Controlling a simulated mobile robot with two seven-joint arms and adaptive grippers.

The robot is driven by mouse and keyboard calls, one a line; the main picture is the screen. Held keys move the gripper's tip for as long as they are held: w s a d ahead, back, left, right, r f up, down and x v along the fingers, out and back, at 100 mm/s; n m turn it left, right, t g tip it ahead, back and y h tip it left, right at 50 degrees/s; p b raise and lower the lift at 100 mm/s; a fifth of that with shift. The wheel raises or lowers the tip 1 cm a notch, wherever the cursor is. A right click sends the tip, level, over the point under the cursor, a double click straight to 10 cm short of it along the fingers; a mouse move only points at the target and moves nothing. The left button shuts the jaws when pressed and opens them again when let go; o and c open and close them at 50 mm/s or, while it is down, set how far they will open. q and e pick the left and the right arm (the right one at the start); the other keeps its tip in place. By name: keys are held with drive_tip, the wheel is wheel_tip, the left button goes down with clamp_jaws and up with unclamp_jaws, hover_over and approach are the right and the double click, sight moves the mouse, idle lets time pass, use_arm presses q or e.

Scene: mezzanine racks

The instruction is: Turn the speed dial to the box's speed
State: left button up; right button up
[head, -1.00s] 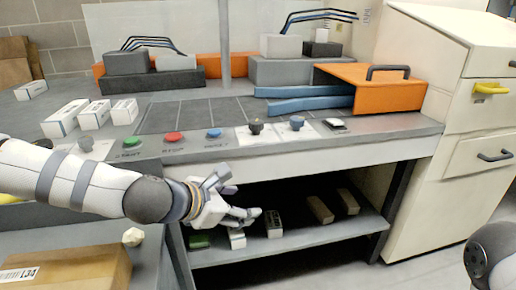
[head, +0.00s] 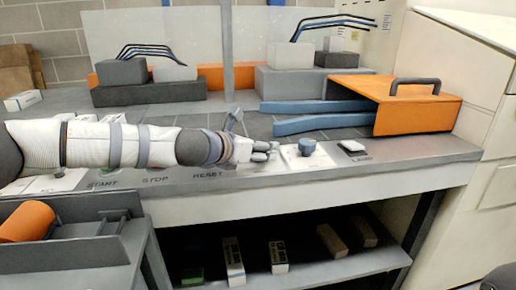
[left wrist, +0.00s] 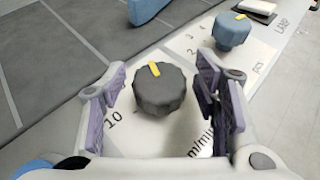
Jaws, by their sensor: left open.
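The speed dial (left wrist: 160,90) is a dark grey knob with a yellow pointer mark, on a white plate with a "10" and "m/min" printed on it. It sits between the two purple-padded fingers of my left gripper (left wrist: 162,84) in the left wrist view. The fingers are open, with gaps to the knob visible on both sides. In the head view my left gripper (head: 262,150) is at the panel's front strip and hides this dial. A blue knob (head: 307,146) marked PCS stands to its right and also shows in the left wrist view (left wrist: 232,30). My right gripper is not in view.
A lamp switch (head: 352,147) is right of the blue knob. An orange cover (head: 420,105) and blue rails (head: 320,123) stand behind. Several small boxes, including a white one (head: 234,262), lie on the lower shelf. An orange cylinder (head: 27,222) is at front left.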

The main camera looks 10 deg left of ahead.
use_arm(q)
drive_tip(key=shift+w, duration=0.1)
drive_tip(key=shift+c, duration=0.6)
drive_tip(key=c, duration=1)
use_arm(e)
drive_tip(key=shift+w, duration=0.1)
use_arm(q)
drive_tip(key=shift+r+h, duration=0.1)
drive_tip(key=shift+h, duration=0.2)
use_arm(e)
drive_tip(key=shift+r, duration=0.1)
